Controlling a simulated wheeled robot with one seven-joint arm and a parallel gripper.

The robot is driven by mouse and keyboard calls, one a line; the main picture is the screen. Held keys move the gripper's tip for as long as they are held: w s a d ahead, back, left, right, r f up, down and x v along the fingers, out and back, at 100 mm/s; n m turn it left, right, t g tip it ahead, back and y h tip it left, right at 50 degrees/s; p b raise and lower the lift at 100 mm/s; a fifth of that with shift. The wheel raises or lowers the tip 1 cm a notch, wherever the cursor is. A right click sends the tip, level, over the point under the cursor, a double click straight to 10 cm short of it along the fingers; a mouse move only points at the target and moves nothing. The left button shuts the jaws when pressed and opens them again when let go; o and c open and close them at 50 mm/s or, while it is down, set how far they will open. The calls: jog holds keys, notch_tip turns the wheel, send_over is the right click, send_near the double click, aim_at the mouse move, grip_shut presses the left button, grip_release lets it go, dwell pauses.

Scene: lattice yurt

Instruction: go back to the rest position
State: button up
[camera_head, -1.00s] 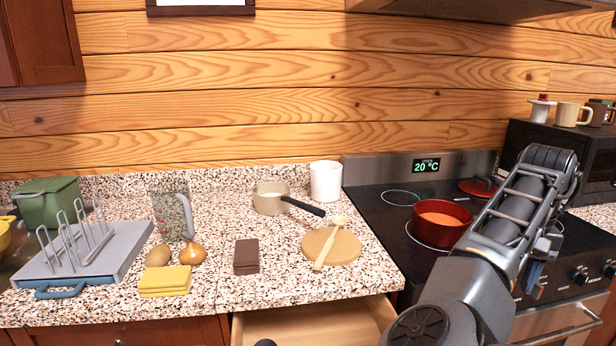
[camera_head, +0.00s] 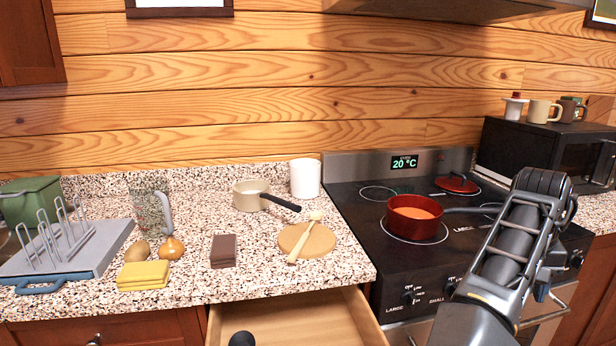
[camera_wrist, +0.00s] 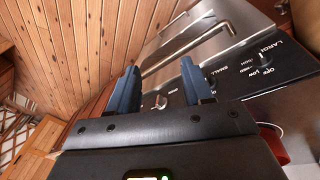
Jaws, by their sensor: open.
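My gripper (camera_wrist: 160,92) shows in the wrist view with its two blue fingers apart and nothing between them. Behind the fingers are the oven front and its handle (camera_wrist: 190,48). In the head view my arm rises at the right, in front of the stove (camera_head: 365,240); its gripper end is hidden there. A red pot (camera_head: 416,232) with orange contents sits on the left front burner, left of my arm. Its red lid (camera_head: 457,181) lies on the back of the stovetop.
An open drawer (camera_head: 300,318) juts out below the counter, left of the stove. On the counter are a cutting board (camera_head: 318,243) with a wooden spoon, a small saucepan (camera_head: 250,196), a white canister (camera_head: 305,178) and a dish rack (camera_head: 75,262). A microwave (camera_head: 515,150) bearing mugs stands at right.

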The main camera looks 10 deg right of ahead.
jog(key=s+d+f+n+t+h, duration=0.1)
jog(key=s+d+f+h, duration=0.1)
jog(key=s+d+h, duration=0.15)
jog(key=s+d+f+t+h, duration=0.1)
jog(key=s+d+f+h, duration=0.2)
jog(key=d, duration=0.2)
jog(key=s+a+f+n+t+h, duration=0.2)
jog(key=s+f+n+t, duration=0.1)
jog(key=s+n+t, duration=0.1)
jog(key=s+a+f+n+t+y, duration=0.2)
jog(key=s+a+t+y, duration=0.1)
jog(key=s+a, duration=0.6)
jog(key=s+a+f+n+t+y, duration=0.15)
jog(key=s+a+t+y, duration=0.25)
jog(key=s+a, duration=0.45)
jog(key=s+a+r+m+y, duration=0.1)
jog(key=s+a+r+y, duration=0.1)
jog(key=s+a+r, duration=0.3)
jog(key=s+a+r+m+t+y, duration=0.1)
jog(key=s+a+r, duration=0.4)
jog(key=a, duration=0.5)
jog(key=shift+s+a+m+t+y, duration=0.15)
jog(key=shift+s+m+t+y, duration=0.2)
jog(key=shift+s, duration=0.9)
jog(key=shift+f, duration=0.1)
